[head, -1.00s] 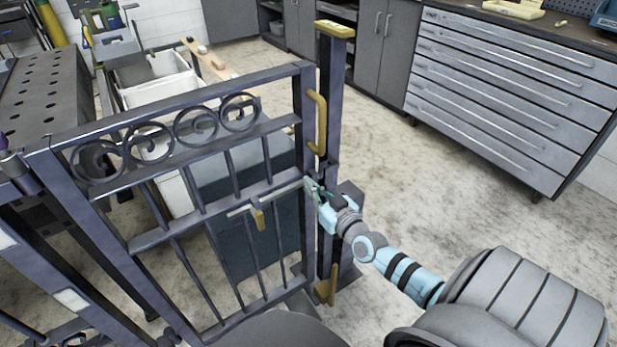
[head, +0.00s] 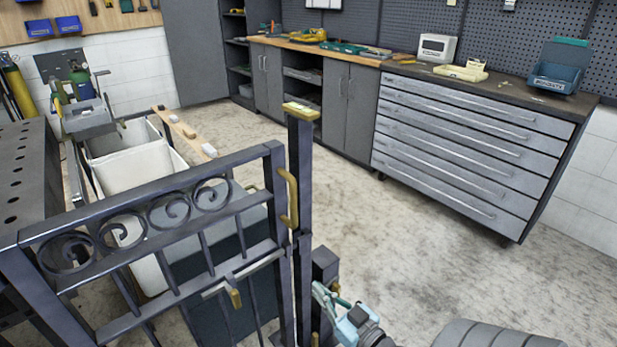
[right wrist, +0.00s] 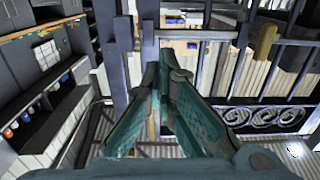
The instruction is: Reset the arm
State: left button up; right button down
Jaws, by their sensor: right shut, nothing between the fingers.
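The dark metal scroll gate (head: 140,213) stands upright in the left half of the head view, its free edge close beside the gate post (head: 300,165). A brass pull handle (head: 290,198) is on that edge. My right gripper (head: 322,294) is just right of the post, apart from the bolt. Its teal fingers (right wrist: 165,62) are shut and empty in the right wrist view, pointing toward the post and gate bars. My left gripper is out of view.
A perforated dark table (head: 25,170) is at the left, with white bins (head: 140,172) behind the gate. A grey drawer cabinet (head: 465,150) and workbench line the back right. The concrete floor (head: 410,240) between gate and cabinet is clear.

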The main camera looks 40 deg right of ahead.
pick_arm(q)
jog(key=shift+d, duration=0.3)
pick_arm(e)
jog(key=shift+s, duration=0.25)
